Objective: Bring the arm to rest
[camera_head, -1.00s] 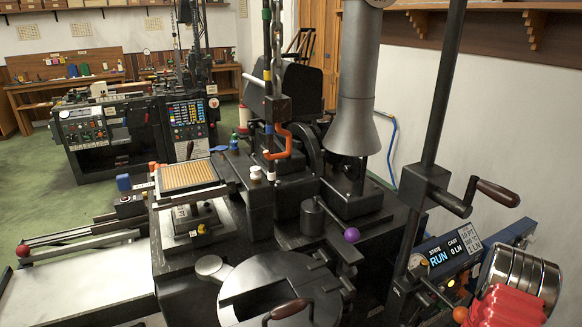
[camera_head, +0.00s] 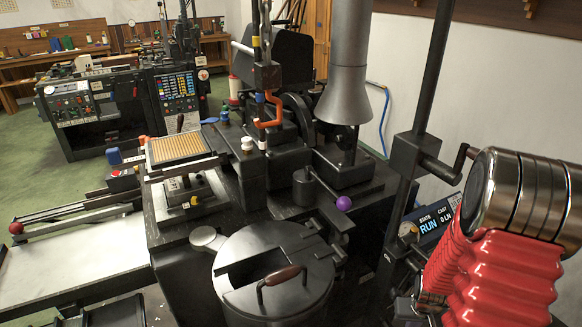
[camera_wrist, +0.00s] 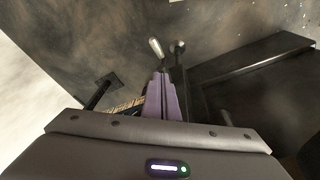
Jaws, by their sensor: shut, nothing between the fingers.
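My arm shows at the right of the head view as a metal cylinder (camera_head: 525,195) above ribbed red bellows (camera_head: 500,280). My gripper is not visible in the head view. In the wrist view my gripper (camera_wrist: 160,80) shows as two purple fingers pressed together, shut and empty. Just beyond the fingertips are a small pale metal knob (camera_wrist: 156,47) and a dark rod (camera_wrist: 179,60). I cannot tell whether the fingers touch them.
The black casting machine fills the middle, with a round lidded pot (camera_head: 270,270), a purple ball knob (camera_head: 343,203) and a grey funnel pipe (camera_head: 345,70). A crank (camera_head: 440,170) and a display reading RUN (camera_head: 437,225) are close to my arm. Green floor (camera_head: 50,180) is open at left.

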